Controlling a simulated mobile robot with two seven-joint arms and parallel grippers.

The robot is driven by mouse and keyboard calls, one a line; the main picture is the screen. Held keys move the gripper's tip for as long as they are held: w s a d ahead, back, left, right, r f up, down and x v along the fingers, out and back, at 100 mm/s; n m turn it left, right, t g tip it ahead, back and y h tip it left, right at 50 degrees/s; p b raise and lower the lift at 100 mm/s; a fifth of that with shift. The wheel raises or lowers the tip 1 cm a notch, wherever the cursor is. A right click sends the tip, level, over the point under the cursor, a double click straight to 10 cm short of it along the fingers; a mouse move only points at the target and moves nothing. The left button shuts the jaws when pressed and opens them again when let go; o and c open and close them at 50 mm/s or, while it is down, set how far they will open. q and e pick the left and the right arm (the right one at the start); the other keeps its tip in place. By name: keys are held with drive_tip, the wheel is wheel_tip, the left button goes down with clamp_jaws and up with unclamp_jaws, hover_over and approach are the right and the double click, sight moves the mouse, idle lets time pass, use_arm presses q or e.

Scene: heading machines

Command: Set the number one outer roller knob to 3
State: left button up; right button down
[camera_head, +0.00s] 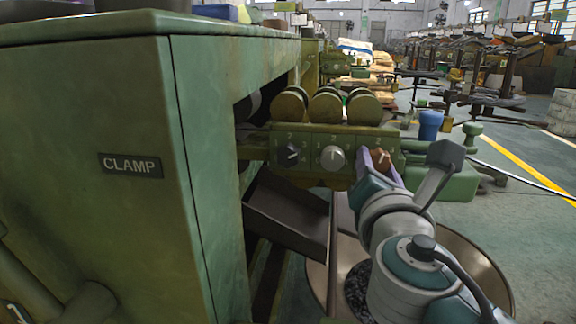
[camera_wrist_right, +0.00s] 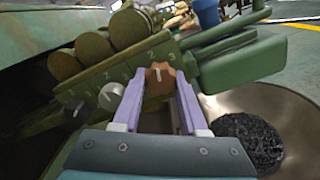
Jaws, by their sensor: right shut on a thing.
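A green control panel (camera_head: 312,142) carries three knobs in a row: a dark one (camera_head: 290,153), a grey one (camera_head: 332,157) and an orange-brown one (camera_head: 381,159). The numbers 1, 2 and 3 stand around the orange-brown knob, also seen in the right wrist view (camera_wrist_right: 160,76). Its white pointer line points roughly up, toward the 2. My right gripper (camera_wrist_right: 161,82) has its two lilac fingers on either side of this knob and is shut on it. The grey knob (camera_wrist_right: 110,96) is left of the fingers. My left gripper is not in view.
Several rollers (camera_head: 327,106) sit just above the panel. A green machine housing labelled CLAMP (camera_head: 130,166) fills the left. A dark chute (camera_head: 288,218) and a round pan (camera_head: 470,262) lie below. A blue cup-like object (camera_head: 430,125) stands at the panel's right.

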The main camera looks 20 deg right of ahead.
drive_tip(key=m+b, duration=0.2)
drive_tip(key=m, duration=0.3)
drive_tip(key=shift+a+f+m+b, duration=0.1)
drive_tip(key=shift+m+b, duration=0.2)
drive_tip(key=shift+b, duration=0.05)
drive_tip(key=shift+m+b, duration=0.7)
drive_tip(key=shift+m, duration=0.8)
drive_tip(key=shift+r+m, duration=0.2)
drive_tip(key=shift+m, duration=0.1)
drive_tip(key=shift+c, duration=2.2)
unclamp_jaws()
drive_tip(key=v, duration=1)
